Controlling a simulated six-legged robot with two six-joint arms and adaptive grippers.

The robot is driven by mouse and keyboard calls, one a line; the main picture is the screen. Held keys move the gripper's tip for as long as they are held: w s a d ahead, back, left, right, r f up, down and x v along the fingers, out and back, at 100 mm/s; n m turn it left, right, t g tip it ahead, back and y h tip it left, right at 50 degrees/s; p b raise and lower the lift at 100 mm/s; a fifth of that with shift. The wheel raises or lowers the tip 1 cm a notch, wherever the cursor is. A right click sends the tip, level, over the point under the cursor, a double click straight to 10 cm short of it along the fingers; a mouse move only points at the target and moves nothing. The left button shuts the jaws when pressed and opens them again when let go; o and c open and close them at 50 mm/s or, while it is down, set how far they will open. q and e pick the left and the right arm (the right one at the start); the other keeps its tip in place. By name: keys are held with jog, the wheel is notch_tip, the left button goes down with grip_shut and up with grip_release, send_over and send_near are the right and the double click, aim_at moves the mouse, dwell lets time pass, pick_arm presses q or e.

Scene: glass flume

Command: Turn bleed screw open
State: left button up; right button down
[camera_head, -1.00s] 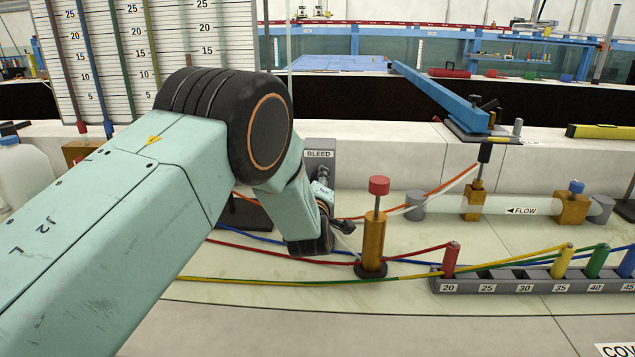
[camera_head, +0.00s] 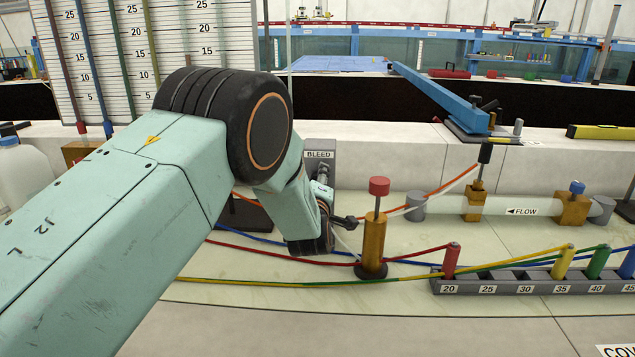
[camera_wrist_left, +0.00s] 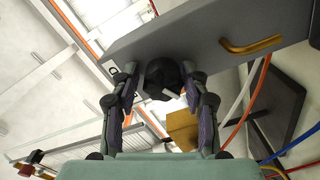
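A grey panel labelled BLEED (camera_head: 320,145) stands behind my left forearm in the head view. In the left wrist view, the grey bleed block (camera_wrist_left: 205,30) carries a dark round knob, the bleed screw (camera_wrist_left: 164,76), and a bent brass spout (camera_wrist_left: 252,45). My left gripper (camera_head: 334,205) is in front of the panel, partly hidden by its own wrist. In the wrist view my left gripper (camera_wrist_left: 160,72) has its fingers spread on either side of the knob. A gap shows on the left side; contact on the right is unclear. My right gripper is not in view.
A brass post with a red cap (camera_head: 374,240) stands close to the right of my left gripper. Coloured tubes run below it to a grey numbered rack (camera_head: 500,287). The front bench is clear.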

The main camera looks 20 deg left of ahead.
pick_arm(q)
jog(key=shift+o, duration=0.8)
jog(key=shift+f, duration=0.1)
jog(key=shift+s, duration=0.1)
jog(key=v, duration=1.2)
